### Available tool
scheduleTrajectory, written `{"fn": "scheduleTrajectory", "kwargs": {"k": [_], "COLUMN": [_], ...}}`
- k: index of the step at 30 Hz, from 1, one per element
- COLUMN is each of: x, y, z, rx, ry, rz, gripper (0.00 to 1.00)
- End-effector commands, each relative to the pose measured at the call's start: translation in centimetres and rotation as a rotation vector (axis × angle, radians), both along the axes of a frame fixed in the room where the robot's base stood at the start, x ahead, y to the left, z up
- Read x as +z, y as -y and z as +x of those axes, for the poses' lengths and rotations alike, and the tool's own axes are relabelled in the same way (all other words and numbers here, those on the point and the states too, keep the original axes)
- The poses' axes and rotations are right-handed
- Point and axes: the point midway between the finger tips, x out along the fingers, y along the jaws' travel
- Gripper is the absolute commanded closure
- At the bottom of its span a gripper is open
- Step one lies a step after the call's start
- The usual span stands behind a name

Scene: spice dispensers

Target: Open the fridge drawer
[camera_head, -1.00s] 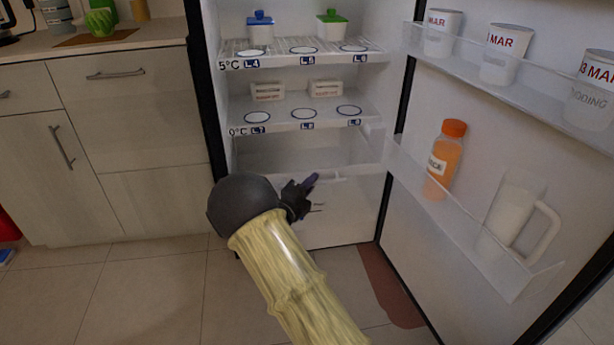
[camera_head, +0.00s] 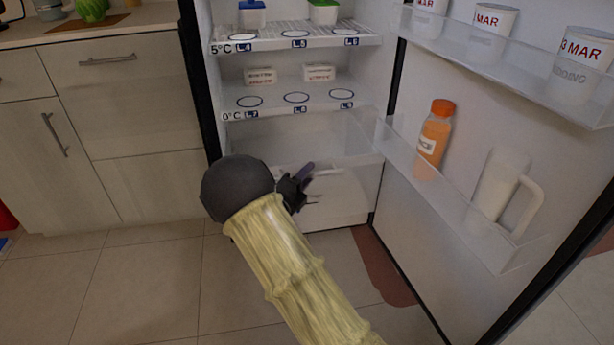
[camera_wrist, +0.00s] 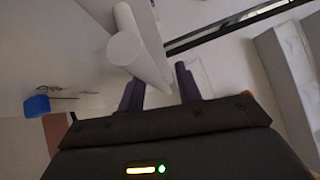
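The fridge (camera_head: 345,70) stands open. Its white drawer (camera_head: 340,200) is at the bottom, below the lowest shelf, partly hidden by my arm. My gripper (camera_head: 308,182) is at the upper part of the drawer front, with dark purple fingers. In the wrist view the two fingers of my gripper (camera_wrist: 160,82) stand apart. A rounded white bar (camera_wrist: 135,52) reaches between them, a gap showing beside it. It may be the drawer's handle, but I cannot tell for sure. Whether the fingers touch it is unclear.
The open fridge door (camera_head: 450,230) on the right holds an orange juice bottle (camera_head: 435,135), a white jug (camera_head: 500,185) and several cups. Shelves above hold two small white boxes and lidded containers. Cabinets (camera_head: 115,110) stand on the left. The floor in front is clear.

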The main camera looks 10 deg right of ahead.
Motion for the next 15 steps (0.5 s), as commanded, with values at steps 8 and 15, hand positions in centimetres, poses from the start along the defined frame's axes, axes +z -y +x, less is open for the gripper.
{"fn": "scheduleTrajectory", "kwargs": {"k": [8, 15], "x": [0.0, -0.4], "y": [-0.7, -3.8], "z": [-0.8, -3.7], "rx": [-0.003, 0.001], "ry": [-0.002, -0.003], "rz": [0.000, 0.000], "gripper": [0.66, 0.66]}}
